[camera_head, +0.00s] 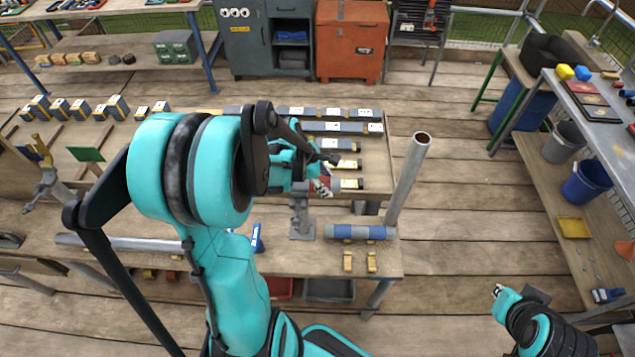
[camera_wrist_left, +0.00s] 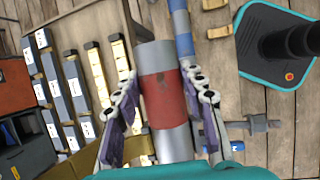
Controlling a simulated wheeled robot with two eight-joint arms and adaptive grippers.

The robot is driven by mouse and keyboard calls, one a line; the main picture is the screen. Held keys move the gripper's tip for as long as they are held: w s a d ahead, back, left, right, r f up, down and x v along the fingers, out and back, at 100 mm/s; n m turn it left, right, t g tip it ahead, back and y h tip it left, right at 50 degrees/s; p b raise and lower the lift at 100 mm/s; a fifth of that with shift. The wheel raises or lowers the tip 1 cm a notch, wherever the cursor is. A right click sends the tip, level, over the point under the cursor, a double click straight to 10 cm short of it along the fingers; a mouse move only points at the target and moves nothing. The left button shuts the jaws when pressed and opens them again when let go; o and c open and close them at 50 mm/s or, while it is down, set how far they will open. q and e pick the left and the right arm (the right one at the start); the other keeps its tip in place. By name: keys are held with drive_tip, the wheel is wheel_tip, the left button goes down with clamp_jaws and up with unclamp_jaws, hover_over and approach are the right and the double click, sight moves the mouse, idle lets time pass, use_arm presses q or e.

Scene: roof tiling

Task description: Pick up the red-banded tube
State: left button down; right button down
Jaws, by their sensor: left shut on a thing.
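The red-banded tube (camera_wrist_left: 160,88) is a grey cylinder with a red band around its middle. In the left wrist view it lies between the two fingers of my left gripper (camera_wrist_left: 162,108), which is shut on it. In the head view my left gripper (camera_head: 318,172) is over the table's right part, and only a bit of the red band (camera_head: 323,187) shows past it. I cannot tell from these views whether the tube touches the table. My right gripper (camera_head: 499,291) is at the lower right, away from the table; its opening is too small to judge.
A blue-banded tube (camera_head: 360,232) lies near the table's front right corner, close to two small yellow blocks (camera_head: 359,262). A tall grey pipe (camera_head: 408,180) stands at the right edge. Rows of grey bars (camera_head: 340,128) lie behind. A vise-like grey stand (camera_head: 301,215) is close by.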

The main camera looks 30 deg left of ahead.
use_arm(q)
drive_tip(key=shift+r, duration=0.5)
wheel_tip(320, 180, up, 3)
drive_tip(key=shift+p, duration=0.5)
drive_tip(key=d+r+p, duration=0.1)
drive_tip(key=d+r, duration=0.5)
drive_tip(key=d, duration=0.5)
drive_tip(key=shift+s+d+r+p, duration=0.35)
drive_tip(key=shift+f, duration=0.1)
